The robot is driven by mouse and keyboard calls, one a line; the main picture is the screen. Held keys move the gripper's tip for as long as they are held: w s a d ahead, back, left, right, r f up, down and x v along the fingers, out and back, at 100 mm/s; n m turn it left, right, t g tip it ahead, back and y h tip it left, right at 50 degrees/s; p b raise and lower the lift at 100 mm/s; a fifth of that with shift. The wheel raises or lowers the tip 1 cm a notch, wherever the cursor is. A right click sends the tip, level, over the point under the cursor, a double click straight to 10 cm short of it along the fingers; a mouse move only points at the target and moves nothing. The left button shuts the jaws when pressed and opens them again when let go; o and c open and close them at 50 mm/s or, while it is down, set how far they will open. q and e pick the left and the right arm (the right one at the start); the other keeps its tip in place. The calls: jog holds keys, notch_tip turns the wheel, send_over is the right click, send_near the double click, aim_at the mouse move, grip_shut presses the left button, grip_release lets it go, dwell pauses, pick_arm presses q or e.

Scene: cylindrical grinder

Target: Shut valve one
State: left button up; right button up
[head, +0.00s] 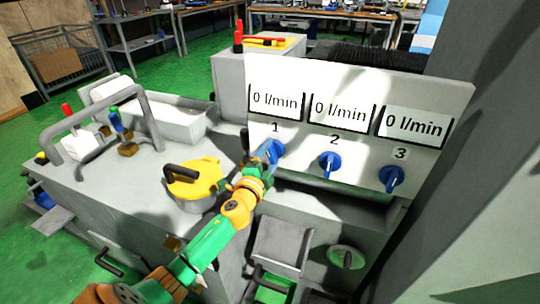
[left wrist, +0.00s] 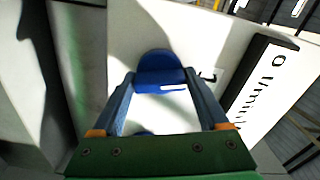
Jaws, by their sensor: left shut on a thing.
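Valve one is a blue knob (head: 276,151) below the number 1 on the white panel (head: 230,70). Its display (head: 276,100) reads 0 l/min. My left gripper (head: 258,156) is at this knob and partly covers it. In the left wrist view, the blue knob (left wrist: 160,66) sits between the fingertips of my left gripper (left wrist: 158,78), which is shut on it. How far the knob is turned cannot be told. My right gripper is not in view.
Blue knobs two (head: 330,163) and three (head: 392,179) sit to the right, with displays also at 0 l/min. A yellow lid with a black handle (head: 195,178) and a grey bent pipe (head: 145,105) stand left of my arm. A round handwheel (head: 347,257) is below the panel.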

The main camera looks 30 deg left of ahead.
pick_arm(q)
jog(key=shift+f+m, duration=0.1)
jog(key=shift+m, duration=1.7)
jog(key=o, duration=1.2)
jog(key=shift+o, duration=0.2)
jog(key=v, duration=0.7)
jog(key=shift+s, duration=0.1)
